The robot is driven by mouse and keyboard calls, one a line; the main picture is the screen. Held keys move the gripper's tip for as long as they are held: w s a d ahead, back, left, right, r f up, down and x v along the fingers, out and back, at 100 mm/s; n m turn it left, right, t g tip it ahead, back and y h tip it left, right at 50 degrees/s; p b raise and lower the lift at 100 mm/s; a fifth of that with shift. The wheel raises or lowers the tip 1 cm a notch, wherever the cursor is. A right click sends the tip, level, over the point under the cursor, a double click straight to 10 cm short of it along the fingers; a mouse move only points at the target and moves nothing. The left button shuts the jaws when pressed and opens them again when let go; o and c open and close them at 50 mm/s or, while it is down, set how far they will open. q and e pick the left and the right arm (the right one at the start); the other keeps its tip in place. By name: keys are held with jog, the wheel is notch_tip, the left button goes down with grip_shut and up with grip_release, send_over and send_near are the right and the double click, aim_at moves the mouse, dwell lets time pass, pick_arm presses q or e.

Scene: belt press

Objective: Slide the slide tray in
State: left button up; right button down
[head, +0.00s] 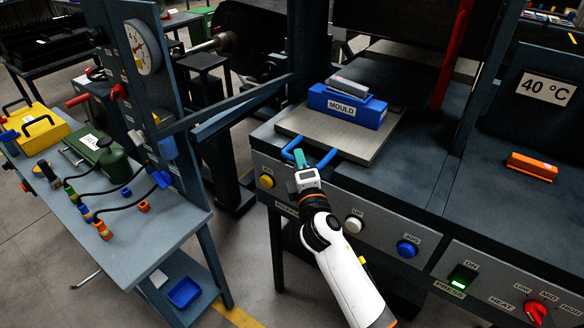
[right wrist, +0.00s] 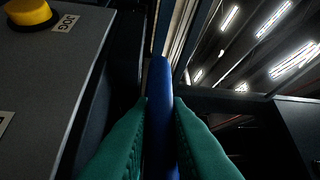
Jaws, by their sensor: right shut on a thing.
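The slide tray (head: 345,135) is a flat grey metal plate on the press bed, with its front part sticking out over the front edge. A blue U-shaped handle (head: 326,158) is on its front edge, and the handle also shows in the right wrist view (right wrist: 160,110). A blue block marked MOULD (head: 346,107) sits on the tray with a grey piece on top. My right gripper (head: 301,160) is at the left part of the handle. In the right wrist view its green fingers (right wrist: 160,125) are shut on the blue bar. My left gripper is not in view.
The press front panel carries a yellow button (head: 267,181), a white button (head: 354,224) and a blue button (head: 407,248). A red upright lever (head: 452,55) stands right of the tray. An orange block (head: 532,166) lies on the right surface. A workbench (head: 180,222) with hoses stands at left.

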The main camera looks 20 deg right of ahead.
jog(key=shift+w+d+f, duration=0.1)
jog(key=shift+w+d, duration=0.05)
jog(key=shift+d, duration=0.05)
jog(key=c, duration=1.4)
grip_release()
jog(key=shift+a, duration=0.1)
jog(key=s+a+f+b, duration=0.1)
jog(key=s+b, duration=0.1)
jog(key=s, duration=1)
jog(key=shift+a+f, duration=0.15)
jog(key=shift+f, duration=0.05)
